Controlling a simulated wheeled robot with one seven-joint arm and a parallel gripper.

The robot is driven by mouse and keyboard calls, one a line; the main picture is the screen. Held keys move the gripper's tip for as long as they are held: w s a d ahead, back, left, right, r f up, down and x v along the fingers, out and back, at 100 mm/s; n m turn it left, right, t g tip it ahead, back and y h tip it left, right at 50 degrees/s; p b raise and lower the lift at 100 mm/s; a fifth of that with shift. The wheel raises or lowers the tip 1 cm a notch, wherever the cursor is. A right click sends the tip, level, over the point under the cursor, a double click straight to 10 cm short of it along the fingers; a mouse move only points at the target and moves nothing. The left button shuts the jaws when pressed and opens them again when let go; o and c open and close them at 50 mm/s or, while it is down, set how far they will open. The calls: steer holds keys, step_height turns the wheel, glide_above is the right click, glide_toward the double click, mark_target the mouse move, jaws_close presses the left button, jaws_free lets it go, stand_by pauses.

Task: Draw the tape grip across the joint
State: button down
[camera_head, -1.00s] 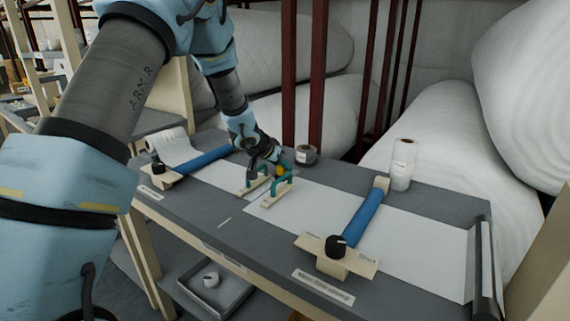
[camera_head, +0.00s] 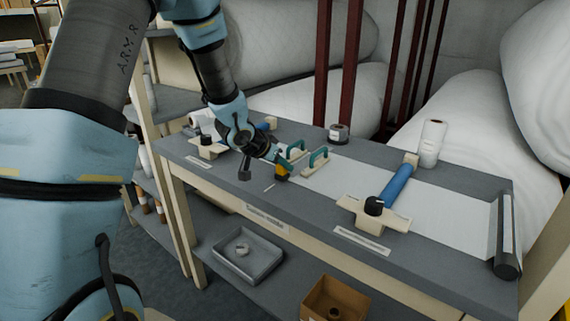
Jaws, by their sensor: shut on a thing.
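My gripper (camera_head: 273,163) is low at the near edge of the bench, shut on a small yellow and dark piece (camera_head: 281,173) that looks like the tape grip. The grip is just in front of two teal-handled blocks, the left one (camera_head: 297,150) and the right one (camera_head: 319,159), which stand side by side. A white sheet (camera_head: 360,178) runs right from the blocks. The joint appears to lie between the blocks, but it is too small to make out. My arm hides much of the sheet on the left.
A blue bar with a black knob (camera_head: 396,187) crosses the sheet at the right; a similar bar is partly hidden at the left. A dark tape roll (camera_head: 338,133) and a white roll (camera_head: 431,143) stand at the back. A grey tray (camera_head: 247,255) and brown box (camera_head: 334,299) are below.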

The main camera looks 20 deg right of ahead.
steer(key=shift+s+a+f, duration=0.1)
steer(key=shift+a, duration=0.1)
steer(key=c, duration=0.9)
jaws_free()
steer(key=o, duration=0.3)
steer(key=shift+o, duration=0.2)
steer(key=p+v, duration=0.1)
steer(key=v, duration=1)
